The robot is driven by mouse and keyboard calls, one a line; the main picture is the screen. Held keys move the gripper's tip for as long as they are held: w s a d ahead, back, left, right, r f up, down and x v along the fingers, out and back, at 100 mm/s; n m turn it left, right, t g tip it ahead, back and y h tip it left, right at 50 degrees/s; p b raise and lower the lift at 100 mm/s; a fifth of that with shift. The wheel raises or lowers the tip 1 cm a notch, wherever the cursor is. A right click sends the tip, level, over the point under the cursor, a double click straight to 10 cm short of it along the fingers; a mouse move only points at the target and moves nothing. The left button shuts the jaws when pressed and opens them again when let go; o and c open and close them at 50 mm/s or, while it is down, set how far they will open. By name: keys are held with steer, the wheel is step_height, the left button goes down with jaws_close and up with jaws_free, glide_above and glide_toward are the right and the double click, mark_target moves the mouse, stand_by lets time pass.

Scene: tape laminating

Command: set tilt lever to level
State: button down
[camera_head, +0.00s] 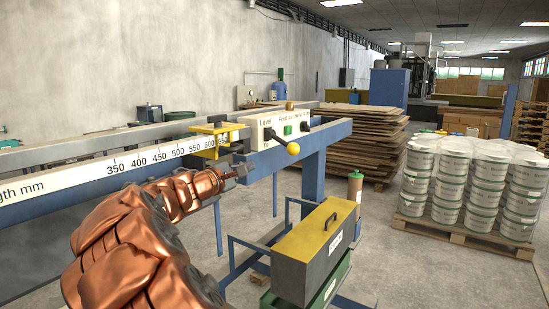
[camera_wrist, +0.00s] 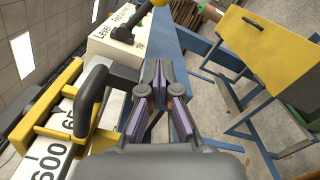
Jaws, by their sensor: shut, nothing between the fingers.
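The tilt lever (camera_head: 293,148) is a dark rod with a yellow ball knob on the front of a white control panel (camera_head: 262,128). It slants down to the right, and the word "Level" stands at the panel's upper left. The lever's knob (camera_wrist: 160,3) shows at the top edge in the wrist view, partly cut off, its rod running to the panel. My gripper (camera_head: 243,171) is shut and empty, left of and below the knob, apart from it. In the wrist view its fingertips (camera_wrist: 160,68) meet below the panel's lower edge.
A yellow stop with a black handle (camera_wrist: 95,88) sits on the length scale (camera_head: 150,158), close beside my gripper. A grey box with a yellow lid (camera_head: 318,240) stands below right.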

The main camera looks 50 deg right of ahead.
steer(key=p, duration=0.2)
glide_toward(285, 142)
steer(key=w+d+f, duration=0.2)
steer(key=d+f, duration=0.1)
steer(key=f, duration=0.1)
steer(key=shift+s+d+r, duration=0.3)
steer(key=shift+s+d, duration=0.3)
steer(key=shift+d, duration=0.2)
steer(key=shift+s+d+r, duration=0.35)
steer(key=shift+s+d, duration=0.25)
steer(key=shift+d, duration=0.2)
steer(key=shift+r+p, duration=0.1)
steer(key=shift+p, duration=0.25)
